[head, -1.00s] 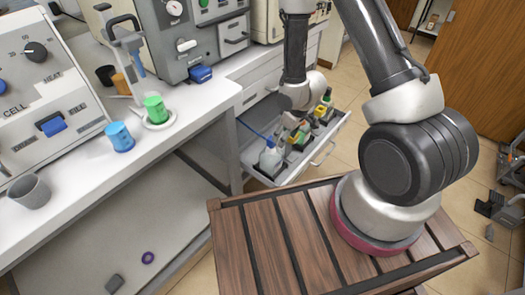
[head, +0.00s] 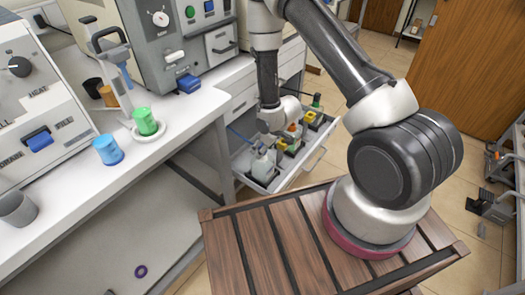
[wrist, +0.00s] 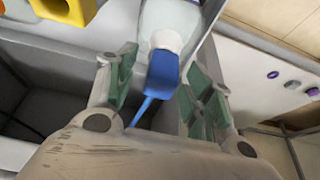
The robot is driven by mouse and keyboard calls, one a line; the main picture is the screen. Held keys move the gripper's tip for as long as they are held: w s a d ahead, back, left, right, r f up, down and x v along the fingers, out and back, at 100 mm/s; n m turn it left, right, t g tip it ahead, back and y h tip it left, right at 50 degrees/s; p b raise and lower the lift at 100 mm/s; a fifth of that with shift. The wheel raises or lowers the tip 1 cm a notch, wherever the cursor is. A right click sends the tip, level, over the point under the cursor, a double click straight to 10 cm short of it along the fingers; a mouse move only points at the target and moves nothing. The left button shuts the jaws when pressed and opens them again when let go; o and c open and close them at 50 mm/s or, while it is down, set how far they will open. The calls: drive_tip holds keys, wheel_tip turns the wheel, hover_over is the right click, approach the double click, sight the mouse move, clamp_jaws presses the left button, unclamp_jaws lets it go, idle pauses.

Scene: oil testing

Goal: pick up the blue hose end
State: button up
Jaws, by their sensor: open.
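A blue hose end (wrist: 163,75) sits at the white neck of a pale bottle (wrist: 170,25) in the wrist view, with a thin blue tube running down toward me. My gripper (wrist: 160,82) is open, with one green-padded finger on each side of the blue piece and a gap visible on both sides. In the head view the bottle (head: 262,165) stands in an open drawer, and a thin blue line (head: 238,134) shows beside it. My gripper (head: 276,122) is over the drawer there, and its fingertips are hard to make out.
The open drawer (head: 296,177) also holds several small yellow, orange and dark items. The white bench (head: 185,118) at left carries a blue cup (head: 107,150), a green cup (head: 145,121) and test machines. A wooden slatted surface (head: 262,240) lies below my arm.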

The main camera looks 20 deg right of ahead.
drive_tip(key=c, duration=1.1)
